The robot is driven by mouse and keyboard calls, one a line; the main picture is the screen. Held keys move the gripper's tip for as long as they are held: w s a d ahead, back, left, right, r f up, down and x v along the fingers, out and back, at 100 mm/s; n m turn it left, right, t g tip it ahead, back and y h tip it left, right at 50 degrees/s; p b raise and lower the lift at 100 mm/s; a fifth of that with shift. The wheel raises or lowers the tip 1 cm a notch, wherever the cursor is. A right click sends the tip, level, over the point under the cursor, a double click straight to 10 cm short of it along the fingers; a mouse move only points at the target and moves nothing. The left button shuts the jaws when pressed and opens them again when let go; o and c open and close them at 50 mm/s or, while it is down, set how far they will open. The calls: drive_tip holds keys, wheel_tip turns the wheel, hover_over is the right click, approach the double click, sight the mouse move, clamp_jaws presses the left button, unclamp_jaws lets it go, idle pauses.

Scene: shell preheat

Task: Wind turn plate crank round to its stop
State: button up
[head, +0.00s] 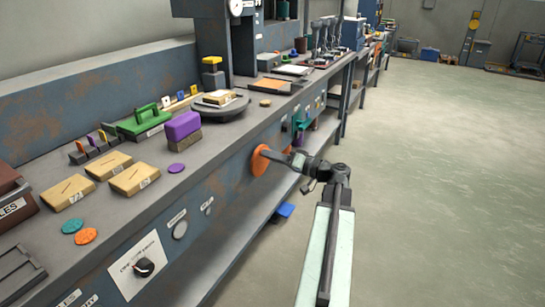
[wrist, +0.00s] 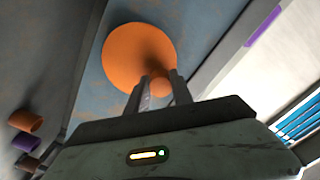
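The turn plate crank is an orange disc (head: 259,160) on the blue bench front. In the wrist view the disc (wrist: 130,45) fills the upper middle, with a small round orange knob (wrist: 160,88) near its lower right edge. My gripper (head: 270,154) reaches the disc from the right. In the wrist view my gripper's fingers (wrist: 160,80) stand on either side of the knob, with no clear gap, and appear shut on it. The round dark turn plate (head: 236,108) lies on the bench top, with tan blocks (head: 219,97) on it.
The floor (head: 440,180) to the right is clear.

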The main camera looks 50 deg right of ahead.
sight(265, 162)
clamp_jaws()
drive_tip(key=shift+d+m, duration=0.1)
drive_tip(key=shift+m, duration=0.2)
drive_tip(key=shift+w+d+f+m+b, duration=0.15)
drive_tip(key=shift+d+f+m+b, duration=0.45)
drive_tip(key=shift+m, duration=2.3)
drive_tip(key=shift+w+d+f+m+b, duration=0.15)
drive_tip(key=shift+d+f+m+b, duration=0.5)
drive_tip(key=shift+m, duration=2.25)
drive_tip(key=shift+w+d+f+m+b, duration=0.15)
drive_tip(key=shift+d+f+m+b, duration=0.45)
drive_tip(key=shift+m, duration=2.3)
drive_tip(key=o, duration=0.9)
unclamp_jaws()
